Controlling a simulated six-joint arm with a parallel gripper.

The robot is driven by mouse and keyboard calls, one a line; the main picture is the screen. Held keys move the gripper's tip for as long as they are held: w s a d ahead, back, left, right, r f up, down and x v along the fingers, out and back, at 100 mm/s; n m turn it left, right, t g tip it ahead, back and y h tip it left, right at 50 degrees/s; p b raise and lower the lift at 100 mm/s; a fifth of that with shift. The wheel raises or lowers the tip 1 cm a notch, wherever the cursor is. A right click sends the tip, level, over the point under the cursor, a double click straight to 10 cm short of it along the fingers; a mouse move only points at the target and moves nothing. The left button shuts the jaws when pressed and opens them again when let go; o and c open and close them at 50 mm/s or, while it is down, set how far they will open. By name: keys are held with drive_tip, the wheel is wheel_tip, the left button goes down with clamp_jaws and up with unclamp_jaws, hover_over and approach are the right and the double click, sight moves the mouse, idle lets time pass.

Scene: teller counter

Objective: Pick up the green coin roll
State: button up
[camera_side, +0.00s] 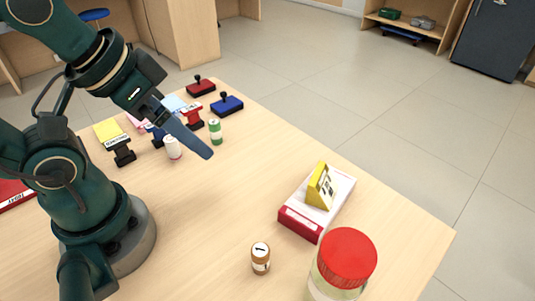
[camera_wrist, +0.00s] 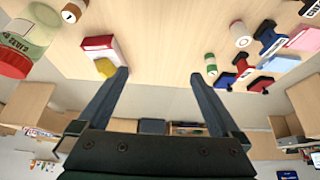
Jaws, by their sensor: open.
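The green coin roll (camera_side: 215,131) stands upright on the counter, with a pale band around its middle, behind my gripper in the side view. It also shows in the wrist view (camera_wrist: 210,63), just beyond and right of the right fingertip. My gripper (camera_wrist: 158,76) is open with nothing between its two long fingers. In the side view my gripper (camera_side: 207,153) hangs above the counter, its fingers angled down to the right, apart from the roll.
A white roll (camera_side: 172,147) stands near the green one. Stamps, including a red one (camera_side: 193,116) and a blue pad (camera_side: 227,105), crowd behind. A brown roll (camera_side: 260,258), red-lidded jar (camera_side: 346,258) and red-and-white tray (camera_side: 299,222) stand at the front right. The counter's middle is clear.

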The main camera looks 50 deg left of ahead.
drive_tip(key=c, duration=0.5)
